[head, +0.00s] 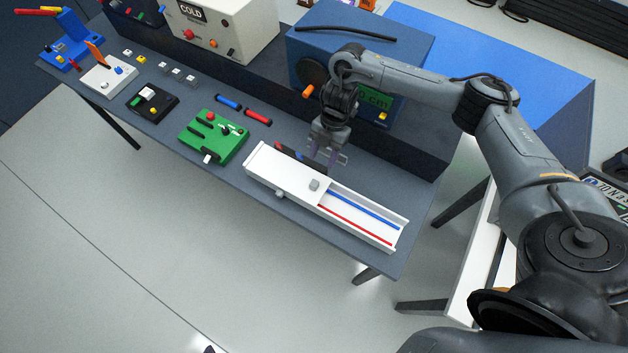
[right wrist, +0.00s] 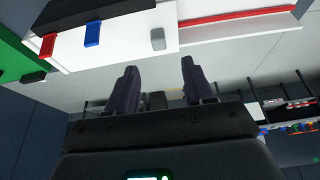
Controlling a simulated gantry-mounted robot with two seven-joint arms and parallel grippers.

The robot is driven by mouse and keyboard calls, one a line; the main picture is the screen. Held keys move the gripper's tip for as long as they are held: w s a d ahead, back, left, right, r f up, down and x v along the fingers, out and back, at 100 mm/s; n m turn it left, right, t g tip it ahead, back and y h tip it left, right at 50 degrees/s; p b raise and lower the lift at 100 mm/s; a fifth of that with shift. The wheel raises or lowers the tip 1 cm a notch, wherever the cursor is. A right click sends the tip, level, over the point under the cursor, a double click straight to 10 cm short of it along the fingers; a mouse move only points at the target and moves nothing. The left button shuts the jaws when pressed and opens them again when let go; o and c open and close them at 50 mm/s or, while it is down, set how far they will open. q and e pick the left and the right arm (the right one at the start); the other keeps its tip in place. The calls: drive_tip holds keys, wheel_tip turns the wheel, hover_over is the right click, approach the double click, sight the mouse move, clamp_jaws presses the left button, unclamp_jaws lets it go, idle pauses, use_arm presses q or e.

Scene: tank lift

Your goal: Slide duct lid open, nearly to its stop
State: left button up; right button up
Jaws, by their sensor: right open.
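The white duct (head: 352,231) lies along the front right of the table. Its white lid (head: 283,172) covers the left part. The right part is uncovered and shows a blue strip (head: 362,209) and a red strip (head: 352,228). A small grey knob (head: 314,185) stands near the lid's right end; it also shows in the right wrist view (right wrist: 157,39). My right gripper (head: 329,158) is open and empty, above the table just behind the duct. In the right wrist view its fingers (right wrist: 159,68) are apart, with the knob beyond them. My left gripper is not in view.
A black block with red and blue pieces (head: 290,152) sits behind the duct, close to my right gripper. A blue box (head: 300,48) stands behind. A green panel (head: 213,137) lies left of the duct. The table's front edge runs close to the duct.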

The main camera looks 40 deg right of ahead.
sight(315, 182)
drive_tip(key=b+x, duration=0.1)
drive_tip(key=x, duration=0.9)
drive_tip(key=shift+a+f, duration=0.15)
drive_tip(key=shift+a, duration=0.1)
clamp_jaws()
